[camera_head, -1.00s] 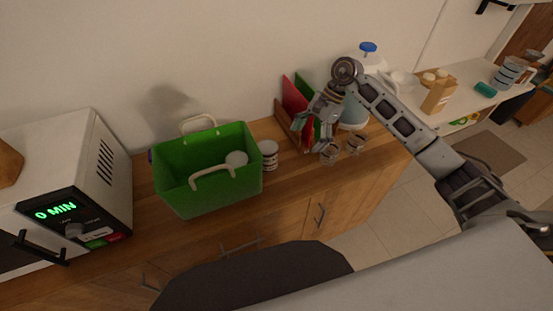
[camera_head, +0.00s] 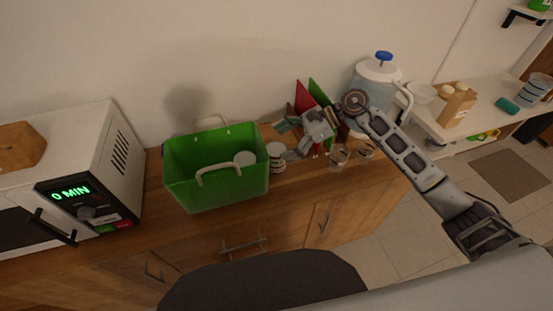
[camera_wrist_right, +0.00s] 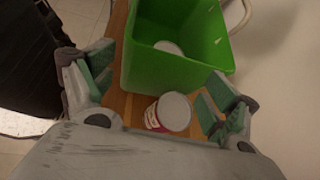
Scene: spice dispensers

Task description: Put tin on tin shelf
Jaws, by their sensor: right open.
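Another pale round lid (camera_head: 245,158) shows inside the basket. My left gripper is not in view. I cannot tell which shelf is the tin shelf.
Two glasses (camera_head: 340,155) stand on the counter below my right arm. Red and green folders (camera_head: 303,97) and a blue-topped dispenser (camera_head: 376,78) stand behind it. A microwave (camera_head: 85,160) stands at left. A wall shelf (camera_head: 529,15) shows at the upper right.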

